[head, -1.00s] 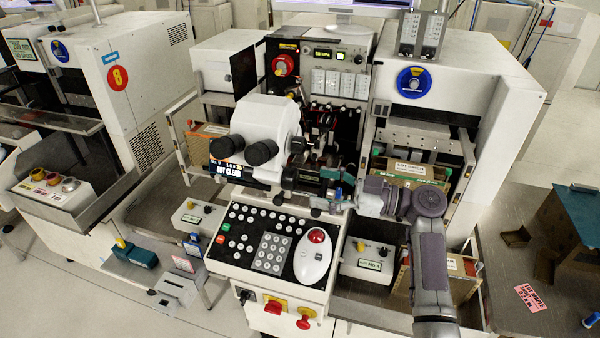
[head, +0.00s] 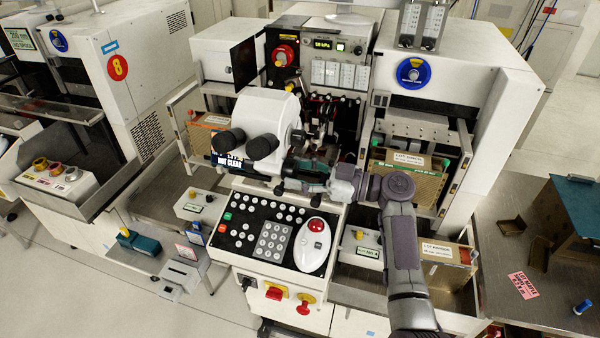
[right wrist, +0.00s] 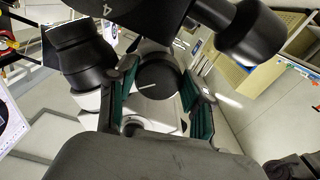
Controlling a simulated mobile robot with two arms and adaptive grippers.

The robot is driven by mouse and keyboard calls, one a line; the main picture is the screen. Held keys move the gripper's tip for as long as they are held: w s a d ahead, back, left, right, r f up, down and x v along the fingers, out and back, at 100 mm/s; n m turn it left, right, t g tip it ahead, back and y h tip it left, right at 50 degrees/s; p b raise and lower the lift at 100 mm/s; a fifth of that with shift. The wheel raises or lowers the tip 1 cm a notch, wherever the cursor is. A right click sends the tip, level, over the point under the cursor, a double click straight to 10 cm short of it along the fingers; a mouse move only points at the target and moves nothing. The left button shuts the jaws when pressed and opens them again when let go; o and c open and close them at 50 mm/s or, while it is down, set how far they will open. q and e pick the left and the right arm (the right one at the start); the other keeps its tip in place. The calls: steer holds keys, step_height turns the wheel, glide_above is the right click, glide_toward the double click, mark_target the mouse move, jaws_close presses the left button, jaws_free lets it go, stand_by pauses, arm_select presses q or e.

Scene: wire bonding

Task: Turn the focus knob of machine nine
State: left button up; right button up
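The focus knob (right wrist: 158,78) is a round black disc with a white line, on the white microscope body. In the right wrist view it lies between the two teal-padded fingertips of my right gripper (right wrist: 160,82). The fingers are apart, one on each side of the knob; firm contact does not show. In the head view my right gripper (head: 315,174) reaches in from the right, below the white microscope (head: 272,115) with its black eyepieces (head: 262,146), and hides the knob area. A small display by the eyepieces reads "NOT CLEAR". My left gripper is not in view.
The control panel (head: 244,257) with buttons, keypad and a white trackball unit (head: 312,248) sits below the gripper. A cardboard-fronted box (head: 437,250) stands right of my forearm. A machine marked 8 (head: 118,67) stands at left. A metal table (head: 560,290) is at right.

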steer(key=shift+c, duration=1)
steer(key=m+b, duration=0.1)
steer(key=b, duration=0.2)
steer(key=shift+f+m+b, duration=0.3)
steer(key=shift+m+b, duration=0.1)
steer(key=shift+s+m+b, duration=0.1)
steer(key=shift+m+b, duration=0.2)
steer(key=shift+m, duration=0.1)
steer(key=shift+r+m+b, duration=0.15)
steer(key=shift+m+b, duration=0.45)
steer(key=shift+m, duration=0.6)
steer(key=shift+s+r+m+b, duration=0.1)
steer(key=shift+m+b, duration=0.25)
steer(key=shift+m, duration=1.15)
steer(key=o, duration=1.2)
steer(key=shift+c, duration=0.2)
